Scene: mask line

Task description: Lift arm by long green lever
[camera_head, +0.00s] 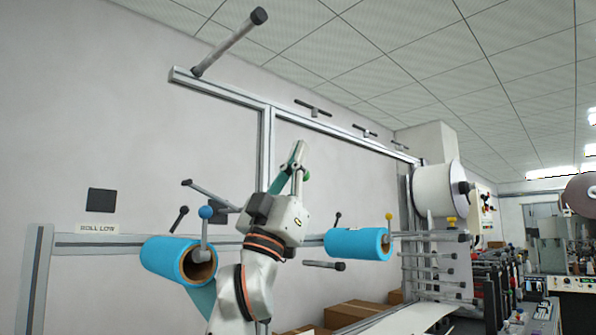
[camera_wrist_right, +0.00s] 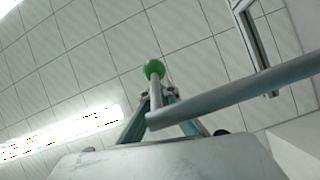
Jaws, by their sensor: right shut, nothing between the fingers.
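The green lever shows as a green ball knob (camera_head: 306,176) beside my right gripper's fingers in the head view. In the right wrist view the green knob (camera_wrist_right: 154,69) stands at the end of a short grey rod, just beyond the fingertips. My right gripper (camera_head: 298,154) points upward and is shut, with nothing held. Its teal-sided fingers also show in the right wrist view (camera_wrist_right: 158,98), close to the knob and rod. Whether they touch is unclear. A grey bar (camera_wrist_right: 230,95) crosses in front of the fingers there. My left gripper is out of view.
A blue roll (camera_head: 165,257) with a blue-knobbed lever (camera_head: 205,213) is at left; another blue roll (camera_head: 350,243) with a yellow knob (camera_head: 389,216) is at right. A metal frame (camera_head: 330,129) spans behind. A white roll (camera_head: 433,190) and machinery stand further right.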

